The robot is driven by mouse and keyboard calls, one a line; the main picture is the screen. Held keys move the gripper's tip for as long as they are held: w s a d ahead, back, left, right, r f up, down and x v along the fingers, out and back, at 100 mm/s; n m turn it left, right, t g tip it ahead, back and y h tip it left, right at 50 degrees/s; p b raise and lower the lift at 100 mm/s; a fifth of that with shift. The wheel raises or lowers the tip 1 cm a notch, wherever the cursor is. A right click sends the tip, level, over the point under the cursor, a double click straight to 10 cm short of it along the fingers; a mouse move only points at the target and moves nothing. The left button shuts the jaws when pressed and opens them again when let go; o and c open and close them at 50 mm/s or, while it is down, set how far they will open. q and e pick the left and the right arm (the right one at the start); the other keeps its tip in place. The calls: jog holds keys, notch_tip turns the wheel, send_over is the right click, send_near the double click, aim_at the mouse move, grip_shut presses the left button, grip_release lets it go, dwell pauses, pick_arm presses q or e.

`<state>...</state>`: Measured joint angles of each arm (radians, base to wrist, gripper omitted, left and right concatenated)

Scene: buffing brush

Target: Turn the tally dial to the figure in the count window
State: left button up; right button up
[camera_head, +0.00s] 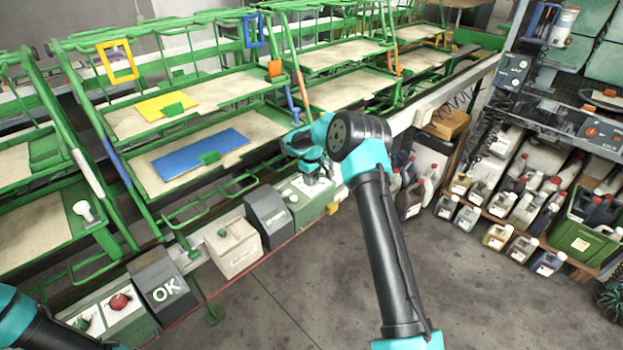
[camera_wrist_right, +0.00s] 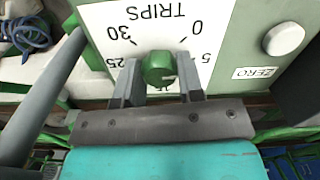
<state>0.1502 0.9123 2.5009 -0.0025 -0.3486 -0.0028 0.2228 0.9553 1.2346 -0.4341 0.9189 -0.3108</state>
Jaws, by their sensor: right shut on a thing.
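The tally dial is a green knob (camera_wrist_right: 158,68) on a white plate marked TRIPS (camera_wrist_right: 110,18), upside down in the right wrist view. The figures 0, 5, 25 and 30 show around it; the rest of the scale is covered. My right gripper (camera_wrist_right: 159,84) is shut on the knob, one finger on each side. In the head view my right gripper (camera_head: 312,172) is at the green dial box (camera_head: 318,207) and hides the knob. The count window cannot be made out for certain; a dark hooded unit (camera_head: 268,217) stands beside the dial box, its face unreadable. My left gripper is out of view.
A white button (camera_wrist_right: 284,38) marked ZERO sits beside the dial.

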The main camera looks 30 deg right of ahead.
jog(key=m, duration=0.5)
jog(key=shift+m, duration=2.6)
jog(key=o, duration=0.9)
notch_tip(320, 180, up, 18)
jog(key=shift+f, duration=0.25)
jog(key=shift+f, duration=0.15)
